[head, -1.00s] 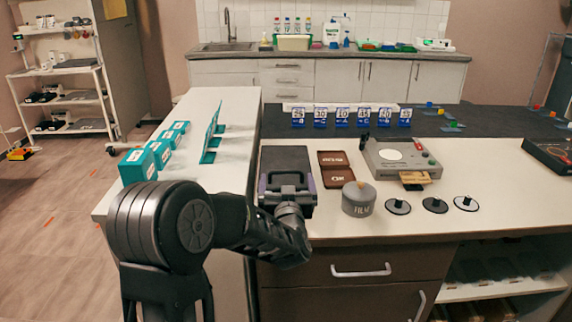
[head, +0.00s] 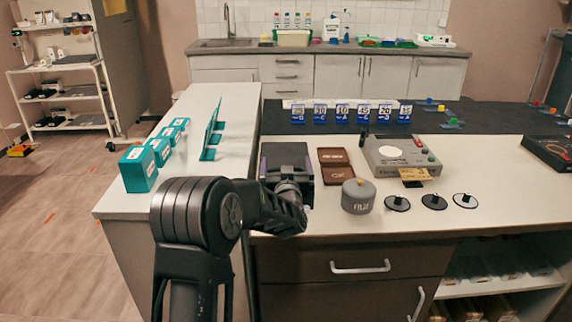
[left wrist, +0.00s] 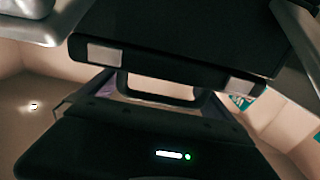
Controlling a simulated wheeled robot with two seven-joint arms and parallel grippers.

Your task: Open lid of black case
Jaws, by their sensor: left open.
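The black case (head: 285,149) lies on the white counter, left of the brown boxes. Its lid appears down, and my left gripper covers its near part. My left gripper (head: 286,168) is open at the near side of the case, with a finger toward either side. In the left wrist view the dark front of the case (left wrist: 170,60) spans the space between the spread fingers (left wrist: 165,30). Two silver latches (left wrist: 105,53) and a black handle (left wrist: 160,96) show on it. I cannot tell whether a finger touches the case. My right gripper is not in view.
Right of the case are brown boxes (head: 336,166), a grey tin (head: 357,197), a grey device (head: 400,153) and black discs (head: 435,202). Teal boxes (head: 139,170) stand on the left counter. Blue number cards (head: 342,113) stand behind. Bare counter lies left of the case.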

